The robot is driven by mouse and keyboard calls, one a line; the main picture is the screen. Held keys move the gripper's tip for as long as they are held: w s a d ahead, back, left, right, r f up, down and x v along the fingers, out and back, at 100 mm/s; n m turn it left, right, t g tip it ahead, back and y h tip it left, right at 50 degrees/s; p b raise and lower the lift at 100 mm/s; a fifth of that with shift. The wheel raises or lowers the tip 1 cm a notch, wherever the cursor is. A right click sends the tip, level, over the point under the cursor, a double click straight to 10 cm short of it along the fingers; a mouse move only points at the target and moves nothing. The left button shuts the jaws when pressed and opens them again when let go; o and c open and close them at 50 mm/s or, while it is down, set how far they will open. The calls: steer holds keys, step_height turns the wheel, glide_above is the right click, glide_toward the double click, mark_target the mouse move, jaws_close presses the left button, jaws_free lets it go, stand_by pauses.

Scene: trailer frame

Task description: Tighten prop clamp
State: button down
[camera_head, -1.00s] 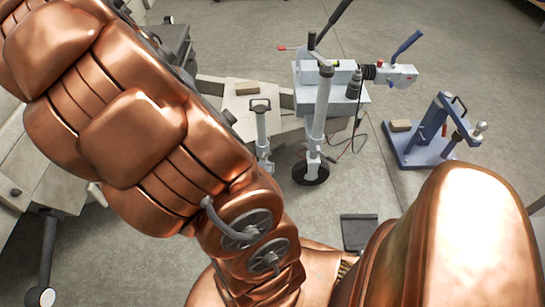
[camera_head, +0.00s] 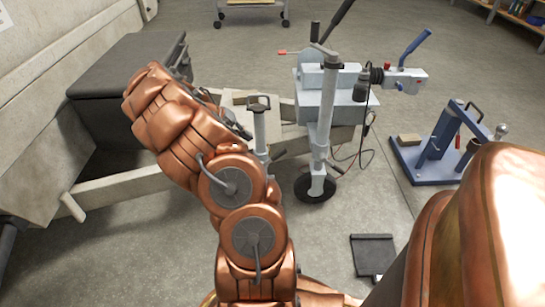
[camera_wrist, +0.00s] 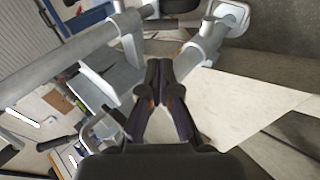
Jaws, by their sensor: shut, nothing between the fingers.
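In the head view, a short grey prop (camera_head: 259,128) with a looped handle on top stands upright by the trailer frame (camera_head: 290,140). A taller jockey-wheel post (camera_head: 325,115) stands to its right. My gripper is mostly hidden behind my copper arm there, just left of the prop. In the wrist view, my gripper (camera_wrist: 160,68) is shut and empty, its dark fingertips together. A grey tube fitting (camera_wrist: 207,42) lies just beyond the tips to the right, and a looped handle (camera_wrist: 98,132) is to the lower left. I cannot tell which part is the clamp's tightening handle.
A dark box (camera_head: 125,85) sits on the frame at left. A blue stand (camera_head: 437,145) on a base plate is at right. The blue-handled coupling (camera_head: 405,78) juts right. A dark flat plate (camera_head: 373,255) lies on open floor.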

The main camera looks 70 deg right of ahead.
mark_target(278, 154)
stand_by(0.3)
steer(key=b+x, duration=0.5)
steer(key=x, duration=0.9)
steer(key=shift+s+r, duration=0.1)
steer(key=shift+s, duration=0.1)
